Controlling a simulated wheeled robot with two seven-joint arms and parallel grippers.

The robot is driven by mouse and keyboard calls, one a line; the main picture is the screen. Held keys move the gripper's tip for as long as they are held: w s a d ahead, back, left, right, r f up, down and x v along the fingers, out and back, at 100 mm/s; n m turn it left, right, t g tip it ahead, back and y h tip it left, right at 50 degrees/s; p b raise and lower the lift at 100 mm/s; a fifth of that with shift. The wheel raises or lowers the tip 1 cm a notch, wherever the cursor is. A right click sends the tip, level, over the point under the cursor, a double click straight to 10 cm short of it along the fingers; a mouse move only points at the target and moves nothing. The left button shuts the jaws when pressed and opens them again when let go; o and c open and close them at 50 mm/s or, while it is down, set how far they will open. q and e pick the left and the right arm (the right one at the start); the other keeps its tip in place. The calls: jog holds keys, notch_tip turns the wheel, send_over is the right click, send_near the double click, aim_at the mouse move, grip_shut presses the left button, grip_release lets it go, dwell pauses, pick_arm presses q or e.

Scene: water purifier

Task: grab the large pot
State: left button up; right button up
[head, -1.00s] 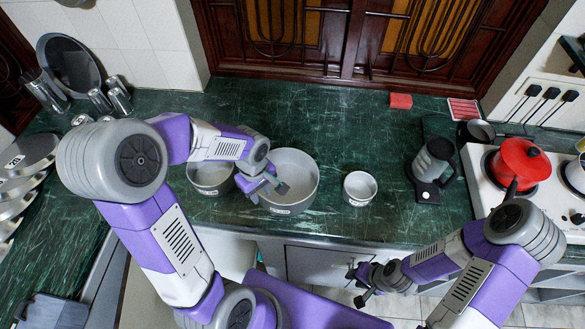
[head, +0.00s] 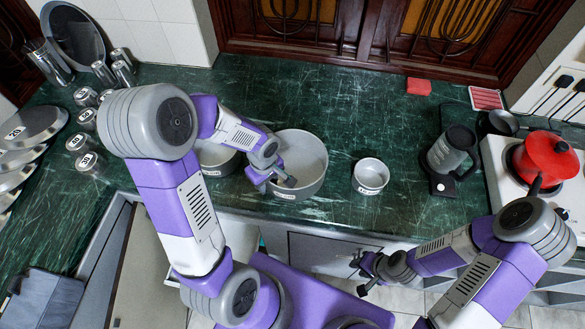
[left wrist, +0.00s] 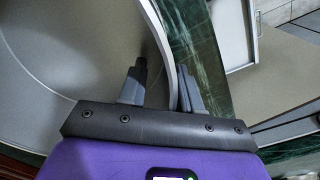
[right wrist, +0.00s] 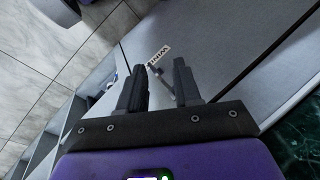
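The large pot (head: 303,152) is a grey-white round pot on the green counter, seen from above in the head view. My left gripper (head: 284,181) is at its near rim. In the left wrist view, the left gripper (left wrist: 160,85) is open, with one finger inside the large pot (left wrist: 75,45) and one outside. The rim passes between them, close to the outer finger; a gap shows at the inner finger. My right gripper (head: 361,276) is in front of the counter, low. In the right wrist view, the right gripper (right wrist: 157,82) is open and empty.
A medium pot (head: 213,157) stands left of the large pot, partly behind my left arm. A small pot (head: 371,175) stands to its right. A dark grinder-like appliance (head: 451,150) and a red pot (head: 549,158) on the white stove are further right. The counter behind the pots is clear.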

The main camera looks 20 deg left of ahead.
pick_arm(q)
grip_shut()
jog(key=shift+r, duration=0.1)
dwell(0.3)
